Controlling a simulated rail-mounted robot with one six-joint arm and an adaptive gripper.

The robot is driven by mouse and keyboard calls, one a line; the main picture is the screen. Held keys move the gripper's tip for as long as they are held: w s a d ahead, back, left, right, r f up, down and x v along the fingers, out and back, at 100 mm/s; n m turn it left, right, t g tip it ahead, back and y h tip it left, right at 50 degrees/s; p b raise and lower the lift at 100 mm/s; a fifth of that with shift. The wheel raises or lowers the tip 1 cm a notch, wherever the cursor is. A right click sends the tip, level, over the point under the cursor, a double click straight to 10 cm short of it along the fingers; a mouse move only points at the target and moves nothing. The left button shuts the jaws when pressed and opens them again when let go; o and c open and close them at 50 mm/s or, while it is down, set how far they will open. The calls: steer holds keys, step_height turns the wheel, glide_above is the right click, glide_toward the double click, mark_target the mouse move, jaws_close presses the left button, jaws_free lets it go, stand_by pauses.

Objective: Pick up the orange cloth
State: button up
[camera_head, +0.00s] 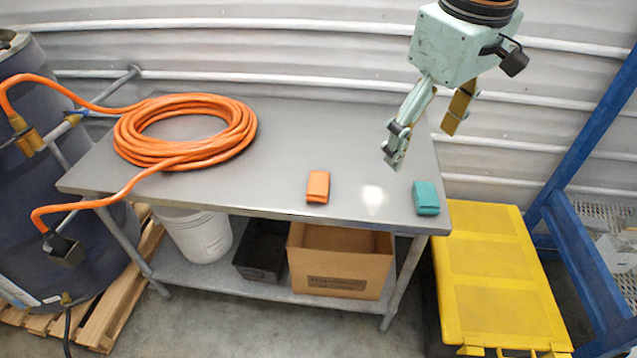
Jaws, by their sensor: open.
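The orange cloth (318,187) is a small folded block lying flat on the grey metal table (290,140), right of the table's middle and close to the front edge. My gripper (424,147) hangs from the upper right, above the right part of the table. Its two fingers are spread apart with nothing between them. It is up and to the right of the orange cloth, not touching it. The cloth is fully in view.
A teal folded cloth (426,198) lies at the table's front right corner. A coiled orange hose (240,128) covers the table's left part. A yellow case (500,270) and a blue frame (590,150) stand to the right. Clear tabletop surrounds the orange cloth.

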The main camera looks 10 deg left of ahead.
steer(key=w+a+f+n+g+p, duration=0.1)
steer(key=w+a+f+n+p, duration=0.35)
steer(key=w+a, duration=0.55)
steer(key=n+g+p, duration=0.1)
steer(key=n+p, duration=0.4)
steer(key=p, duration=0.1)
glide_above(318, 183)
step_height(318, 183, down, 11)
steer(key=shift+w, duration=0.1)
steer(key=shift+f, duration=0.2)
steer(key=shift+f, duration=4.2)
steer(key=shift+f, duration=0.1)
steer(key=shift+f, duration=2.5)
